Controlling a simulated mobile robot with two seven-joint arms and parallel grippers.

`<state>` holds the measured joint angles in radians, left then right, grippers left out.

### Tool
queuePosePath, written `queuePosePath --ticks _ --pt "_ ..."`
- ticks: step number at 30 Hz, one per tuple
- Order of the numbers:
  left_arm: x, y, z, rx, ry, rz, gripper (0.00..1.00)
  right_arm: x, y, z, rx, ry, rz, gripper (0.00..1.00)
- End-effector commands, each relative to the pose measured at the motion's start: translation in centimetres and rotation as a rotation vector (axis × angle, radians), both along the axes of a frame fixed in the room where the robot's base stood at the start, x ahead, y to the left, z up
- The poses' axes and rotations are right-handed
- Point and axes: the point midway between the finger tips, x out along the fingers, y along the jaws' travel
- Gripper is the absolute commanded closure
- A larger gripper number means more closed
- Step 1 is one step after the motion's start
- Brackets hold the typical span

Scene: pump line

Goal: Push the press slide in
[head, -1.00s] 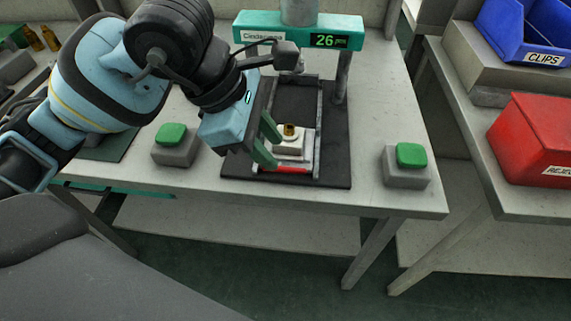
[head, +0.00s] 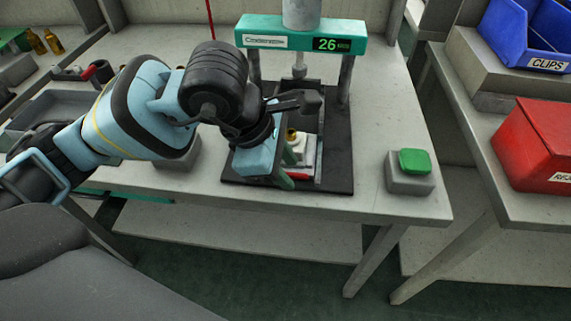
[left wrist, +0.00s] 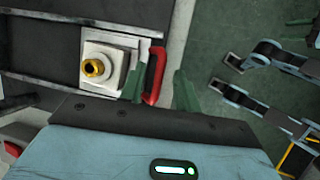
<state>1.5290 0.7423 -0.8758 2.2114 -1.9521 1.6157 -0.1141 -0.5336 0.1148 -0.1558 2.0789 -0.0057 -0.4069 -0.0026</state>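The press slide (head: 305,150) carries a pale block with a brass-coloured fitting, and sits at the front of the press rails. Its red handle (head: 297,177) is at the front edge. In the left wrist view the slide (left wrist: 105,65) and handle (left wrist: 156,72) show clearly. My left gripper (head: 285,178) is at the slide's front, partly hiding it. Its green fingers (left wrist: 160,90) are apart, with the handle between them, close to the slide-side finger. I cannot tell whether they touch.
The press (head: 300,40) stands behind, with a display reading 26. A green button box (head: 410,172) is on the right of the table. A red bin (head: 535,145) and blue bin (head: 525,35) stand on the right bench. The table front between press and right button is clear.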

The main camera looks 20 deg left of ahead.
Motion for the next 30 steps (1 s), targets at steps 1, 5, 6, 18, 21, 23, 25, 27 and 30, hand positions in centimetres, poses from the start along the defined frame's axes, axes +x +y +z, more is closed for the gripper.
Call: queuePosePath --ticks 1,5,6,18,21,23,25,27,30 --pt "0.0 -0.1 -0.2 0.0 0.001 0.0 0.68 0.0 0.0 0.0 -0.001 0.0 0.001 0.64" --pt "0.1 -0.1 -0.2 -0.001 0.0 0.0 0.68 0.0 -0.1 0.0 -0.002 0.0 0.003 0.64" --pt "0.1 -0.1 -0.2 -0.001 0.0 0.0 0.68 0.0 -0.1 0.0 -0.003 0.0 0.004 0.64" --pt "0.1 -0.1 -0.2 -0.001 -0.001 -0.001 1.0 0.2 -0.2 0.0 -0.005 -0.004 0.009 0.64" --pt "0.1 -0.1 -0.2 -0.001 -0.001 -0.001 1.0 0.3 -0.2 0.0 -0.005 -0.005 0.009 0.64" --pt "0.1 -0.1 -0.2 -0.001 -0.001 -0.001 1.0 0.3 -0.2 0.0 -0.005 -0.006 0.009 0.64" --pt "0.1 -0.1 -0.2 -0.001 -0.001 0.0 1.0 0.3 -0.2 0.0 -0.005 -0.006 0.008 0.64" --pt "0.5 0.0 -0.2 0.0 -0.001 0.001 1.0 0.3 -0.2 -0.1 -0.005 -0.005 0.007 0.64" --pt "1.8 0.4 -0.3 0.001 -0.001 0.004 1.0 0.2 -0.1 -0.4 -0.004 -0.002 0.004 0.64"
